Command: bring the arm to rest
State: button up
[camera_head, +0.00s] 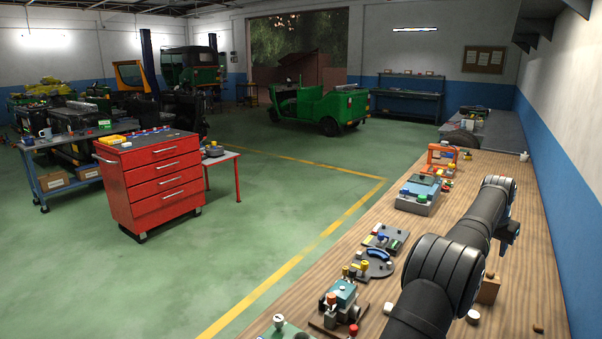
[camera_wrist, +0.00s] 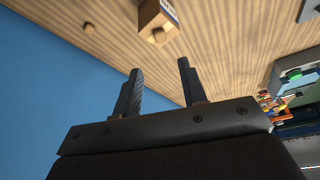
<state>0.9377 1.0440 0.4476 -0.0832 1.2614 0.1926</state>
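My gripper (camera_wrist: 160,90) shows in the wrist view with its two dark fingers apart and nothing between them. The wooden bench top (camera_wrist: 110,28) lies beyond the fingertips, with the blue wall band (camera_wrist: 45,100) to the left. In the head view my black arm stretches along the right side of the wooden bench (camera_head: 505,300); the fingers cannot be made out there. A wooden block (camera_wrist: 155,20) with a round knob stands on the bench beyond the fingertips, apart from them. It also shows in the head view (camera_head: 488,290), beside my arm.
Several fixtures stand along the bench's left side: a teal device (camera_head: 341,295), a grey box with a green button (camera_head: 418,195) and an orange frame (camera_head: 441,155). The wall (camera_head: 565,140) runs close on the right. A red drawer cabinet (camera_head: 155,185) stands on the open floor.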

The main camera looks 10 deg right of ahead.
aim_at(490, 273)
jog(key=x, duration=1.1)
jog(key=shift+s+f, duration=0.1)
jog(key=shift+f, duration=0.25)
notch_tip(490, 273, up, 5)
jog(key=shift+f, duration=0.15)
jog(key=s+r, duration=0.7)
jog(key=s, duration=0.4)
jog(key=s+a+f+m+g, duration=0.1)
jog(key=s+a+f+m, duration=0.2)
jog(key=a, duration=0.4)
jog(key=s+a+f+m+g, duration=0.1)
jog(key=s+a+f+m, duration=0.2)
jog(key=a, duration=0.5)
jog(key=s+a+f+m+g, duration=0.2)
jog(key=s+a+f+m, duration=0.1)
jog(key=a, duration=0.5)
jog(key=shift+s+f+m, duration=0.3)
jog(key=shift+s+m, duration=0.45)
jog(key=shift+m, duration=0.35)
jog(key=shift+o, duration=0.2)
